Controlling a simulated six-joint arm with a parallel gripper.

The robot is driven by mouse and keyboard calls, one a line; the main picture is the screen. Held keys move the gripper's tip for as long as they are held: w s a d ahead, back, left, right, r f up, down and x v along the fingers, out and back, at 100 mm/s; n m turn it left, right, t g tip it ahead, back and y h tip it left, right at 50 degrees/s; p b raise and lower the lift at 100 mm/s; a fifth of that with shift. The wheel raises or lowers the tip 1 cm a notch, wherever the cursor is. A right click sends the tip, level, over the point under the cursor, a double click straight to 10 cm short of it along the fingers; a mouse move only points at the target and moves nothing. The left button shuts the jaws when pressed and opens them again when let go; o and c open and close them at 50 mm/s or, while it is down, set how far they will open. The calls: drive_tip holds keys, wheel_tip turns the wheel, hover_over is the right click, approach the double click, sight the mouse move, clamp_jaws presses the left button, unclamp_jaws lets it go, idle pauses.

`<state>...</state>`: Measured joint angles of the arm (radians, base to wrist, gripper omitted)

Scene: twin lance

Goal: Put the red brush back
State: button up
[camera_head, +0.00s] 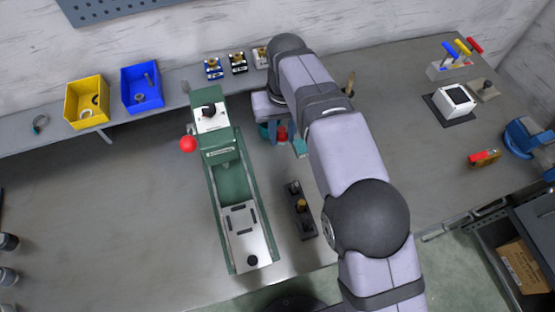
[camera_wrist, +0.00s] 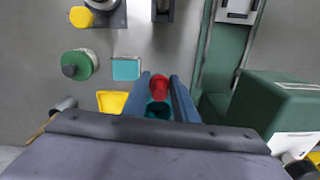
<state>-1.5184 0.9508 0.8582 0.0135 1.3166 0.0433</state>
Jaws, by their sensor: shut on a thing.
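My gripper (camera_wrist: 160,90) points down beside the green machine, with its two blue fingers close together. A red piece (camera_wrist: 159,87), which I take to be the red brush, sits between the fingertips. A dark teal part shows just behind it, and I cannot tell whether it belongs to the brush. In the head view the red piece (camera_head: 282,134) shows below my wrist, right of the machine. The rest of it is hidden by the gripper and arm. I cannot clearly make out bristles or the brush's place.
The green machine (camera_head: 231,178) with a red ball knob (camera_head: 188,144) stands left of my gripper. A teal block (camera_wrist: 126,68), a green round jar (camera_wrist: 78,65) and a yellow piece (camera_wrist: 112,102) are close by. A dark block (camera_head: 301,212) stands nearer. Yellow (camera_head: 87,101) and blue bins (camera_head: 142,86) stand behind.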

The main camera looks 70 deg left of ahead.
drive_tip(key=shift+s+a, duration=0.1)
drive_tip(key=shift+s, duration=0.5)
drive_tip(key=p, duration=0.3)
approach(277, 162)
drive_tip(key=shift+a+f, duration=0.15)
drive_tip(key=shift+f, duration=2.9)
drive_tip(key=shift+f, duration=0.1)
drive_tip(key=shift+f, duration=0.15)
drive_tip(key=o, duration=1)
wheel_tip(277, 162, up, 13)
drive_tip(key=b, duration=0.3)
drive_tip(key=shift+w+f, duration=0.1)
drive_tip(key=shift+f, duration=0.15)
